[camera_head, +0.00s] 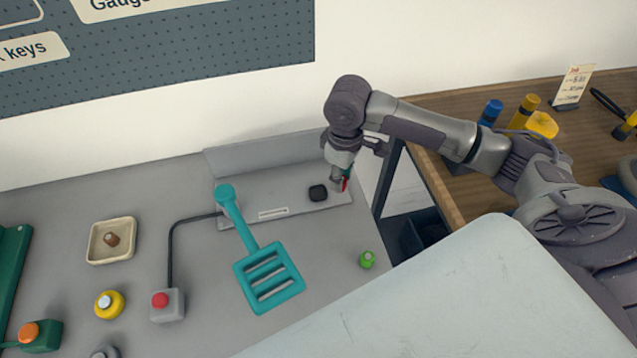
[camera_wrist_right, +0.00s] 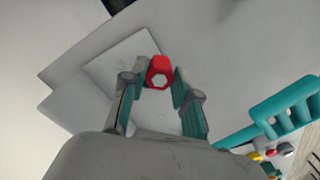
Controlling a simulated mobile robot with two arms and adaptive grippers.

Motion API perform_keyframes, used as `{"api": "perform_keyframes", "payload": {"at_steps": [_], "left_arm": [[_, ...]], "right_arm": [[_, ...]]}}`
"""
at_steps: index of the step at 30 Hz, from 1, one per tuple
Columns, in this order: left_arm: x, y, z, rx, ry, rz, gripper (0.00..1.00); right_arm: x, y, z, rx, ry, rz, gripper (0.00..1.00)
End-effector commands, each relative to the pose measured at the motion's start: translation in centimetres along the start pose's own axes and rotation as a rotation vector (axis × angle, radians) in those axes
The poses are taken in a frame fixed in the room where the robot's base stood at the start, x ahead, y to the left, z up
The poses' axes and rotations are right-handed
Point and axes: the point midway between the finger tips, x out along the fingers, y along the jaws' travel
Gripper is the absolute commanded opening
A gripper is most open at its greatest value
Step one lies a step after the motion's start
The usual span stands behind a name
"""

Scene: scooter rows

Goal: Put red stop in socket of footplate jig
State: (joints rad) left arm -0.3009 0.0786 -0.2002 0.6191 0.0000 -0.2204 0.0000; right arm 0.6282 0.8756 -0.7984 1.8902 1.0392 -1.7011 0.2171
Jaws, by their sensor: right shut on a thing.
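My right gripper (camera_head: 341,181) is at the right end of the grey footplate jig (camera_head: 285,190), low over its base. It is shut on the red stop (camera_head: 345,185), which is mostly hidden behind the fingers in the head view. In the right wrist view the red stop (camera_wrist_right: 159,62) sits between the fingertips, with a pale hexagonal face toward the camera. I cannot tell whether the stop touches the jig, and no socket shows clearly under it. A black rounded block (camera_head: 318,193) is on the jig, left of the gripper. My left gripper is not in view.
A teal slotted footplate (camera_head: 268,277) has its stem end at the jig's left. A wooden table (camera_head: 440,180) is at right.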

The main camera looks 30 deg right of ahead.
Motion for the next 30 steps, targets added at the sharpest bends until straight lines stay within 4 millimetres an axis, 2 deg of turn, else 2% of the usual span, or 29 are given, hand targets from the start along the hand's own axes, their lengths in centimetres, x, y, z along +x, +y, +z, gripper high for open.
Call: {"api": "perform_keyframes", "payload": {"at_steps": [3, 9, 13, 21, 30], "left_arm": [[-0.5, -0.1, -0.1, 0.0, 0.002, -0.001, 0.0], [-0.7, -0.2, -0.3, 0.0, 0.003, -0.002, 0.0], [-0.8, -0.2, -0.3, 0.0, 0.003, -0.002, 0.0], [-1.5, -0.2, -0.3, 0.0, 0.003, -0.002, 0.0], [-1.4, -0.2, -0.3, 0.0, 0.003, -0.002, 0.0]], "right_arm": [[1.4, 0.1, -2.8, 0.002, 0.001, -0.002, 0.06], [3.2, 0.4, -5.6, 0.001, 0.0, 0.0, 0.06], [4.0, 0.4, -6.0, 0.001, -0.001, 0.001, 0.06], [7.4, 0.4, -6.0, 0.0, -0.001, 0.002, 0.06], [7.6, 0.4, -6.0, 0.0, 0.0, 0.002, 0.06]]}}
